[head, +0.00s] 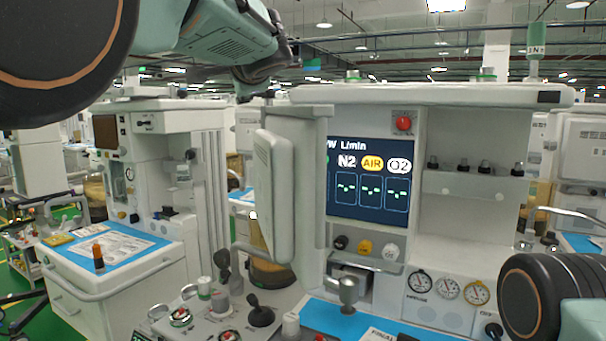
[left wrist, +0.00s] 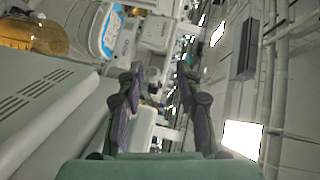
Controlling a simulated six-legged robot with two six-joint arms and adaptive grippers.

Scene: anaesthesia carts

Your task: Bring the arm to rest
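My left arm comes in from the upper left of the head view. Its gripper (head: 262,78) is raised high, above and in front of the cart's side panel, partly hidden behind its own wrist. In the left wrist view the two fingers of my left gripper (left wrist: 160,84) stand apart with nothing between them. Part of my right arm shows at the lower right of the head view, but its gripper is outside the picture.
An anaesthesia cart with a screen (head: 368,181) and gauges (head: 447,289) stands close ahead. Its pale side panel (head: 275,195) juts forward below my left gripper. A second cart (head: 110,250) with a blue mat stands left. Ceiling pipes and lights are above.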

